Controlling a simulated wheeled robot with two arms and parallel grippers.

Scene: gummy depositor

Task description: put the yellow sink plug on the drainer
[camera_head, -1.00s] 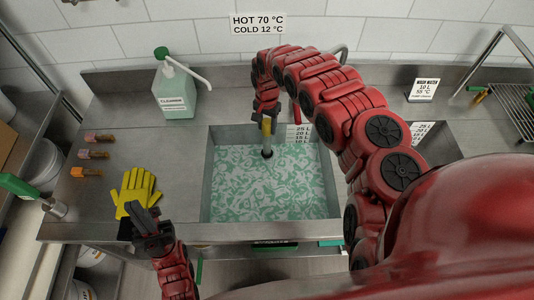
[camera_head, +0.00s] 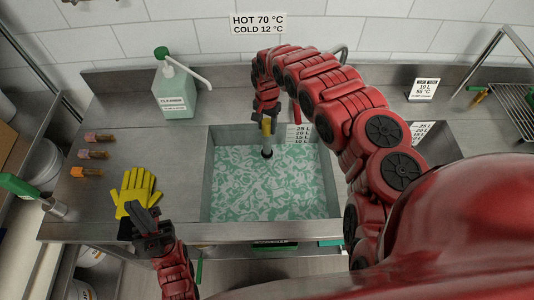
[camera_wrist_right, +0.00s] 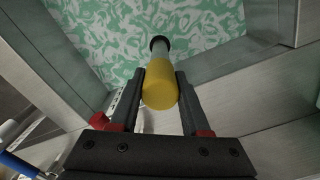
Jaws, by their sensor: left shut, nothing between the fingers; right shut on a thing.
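The yellow sink plug (camera_head: 267,127) is a yellow-topped grey tube with a black lower end. It stands near upright at the back of the left sink basin (camera_head: 208,190), its black end at the green-white liquid. My right gripper (camera_head: 266,114) is shut on its yellow top. In the right wrist view the fingers (camera_wrist_right: 161,82) lie on both sides of the yellow part (camera_wrist_right: 160,92). My left gripper (camera_head: 143,212) is shut and empty, by the yellow gloves at the counter's front left. The drainer, a wire rack (camera_head: 500,92), is at the far right.
Yellow gloves (camera_head: 137,188) lie left of the basin. A cleaner bottle (camera_head: 175,90) stands at the back, and several small bottles (camera_head: 96,154) lie at the left. A second basin with a volume scale (camera_head: 423,130) and a wash-water sign (camera_head: 424,90) are to the right.

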